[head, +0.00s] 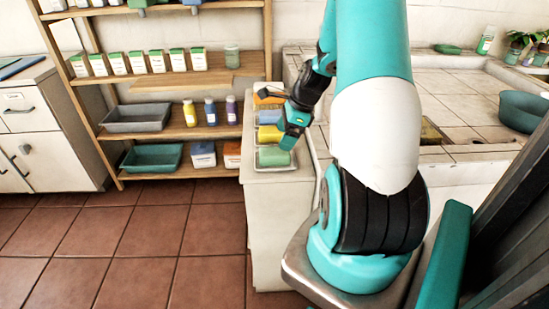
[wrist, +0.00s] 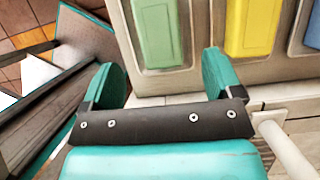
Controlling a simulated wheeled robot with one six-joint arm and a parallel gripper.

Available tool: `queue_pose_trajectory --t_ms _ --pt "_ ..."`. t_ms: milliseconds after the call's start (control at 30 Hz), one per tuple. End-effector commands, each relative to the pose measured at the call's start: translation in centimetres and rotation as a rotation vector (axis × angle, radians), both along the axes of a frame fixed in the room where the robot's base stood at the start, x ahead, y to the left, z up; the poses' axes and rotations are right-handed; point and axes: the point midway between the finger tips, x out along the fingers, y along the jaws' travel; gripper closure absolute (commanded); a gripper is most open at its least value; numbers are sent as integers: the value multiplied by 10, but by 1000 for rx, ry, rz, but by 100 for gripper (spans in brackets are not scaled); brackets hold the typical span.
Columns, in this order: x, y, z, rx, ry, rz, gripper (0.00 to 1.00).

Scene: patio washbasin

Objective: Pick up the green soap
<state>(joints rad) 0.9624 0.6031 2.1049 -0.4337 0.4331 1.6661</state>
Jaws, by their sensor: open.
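The green soap (head: 273,157) is a pale green block in a light dish (head: 262,166) at the near end of the white counter in the head view. In the wrist view the green soap (wrist: 158,32) stands upright in the picture at the top middle, beyond my fingertips. My gripper (head: 291,137) is just above and beside it in the head view. In the wrist view my gripper (wrist: 160,80) has its two teal fingers wide apart with nothing between them. The soap's far end is cut off by the frame's top edge.
A yellow soap (wrist: 250,25) lies in a dish right beside the green one, with a blue soap (wrist: 313,28) past it. An orange block (head: 268,95) sits farther back on the counter. Wooden shelves (head: 226,130) with bottles and boxes stand at left. The tiled floor is clear.

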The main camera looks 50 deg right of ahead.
Motion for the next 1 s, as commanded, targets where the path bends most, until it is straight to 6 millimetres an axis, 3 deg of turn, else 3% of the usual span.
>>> queue_pose_trajectory --t_ms 233,500,800,1000 --pt "5 6 -18 1 2 2 15" --pt "17 16 -54 2 2 2 15" --pt "18 17 -58 -2 0 1 15" --pt "18 17 -58 -2 0 1 61"
